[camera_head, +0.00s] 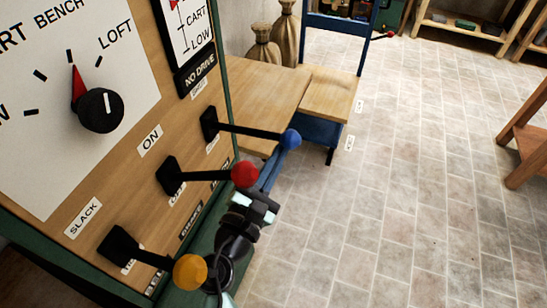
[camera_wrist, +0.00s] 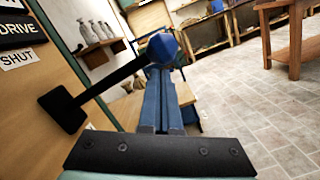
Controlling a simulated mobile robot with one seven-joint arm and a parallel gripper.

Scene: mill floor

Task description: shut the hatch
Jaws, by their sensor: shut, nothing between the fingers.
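A control panel (camera_head: 150,110) on the left bears three black levers with round knobs. The blue-knobbed lever (camera_head: 291,138) is the farthest and sticks out to the right; in the wrist view its knob (camera_wrist: 162,47) stands just beyond my fingertips. A SHUT label (camera_wrist: 17,58) is on the panel beside this lever's mount. My gripper (camera_head: 277,160) is shut and empty, its blue fingers pointing at the blue knob. I cannot tell whether they touch it. No hatch can be clearly made out.
The red-knobbed lever (camera_head: 245,174) and the yellow-knobbed lever (camera_head: 190,271) stand nearer, close to my arm. A dial (camera_head: 100,110) points near BENCH. A wooden bench (camera_head: 260,90) and sacks (camera_head: 285,35) lie beyond.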

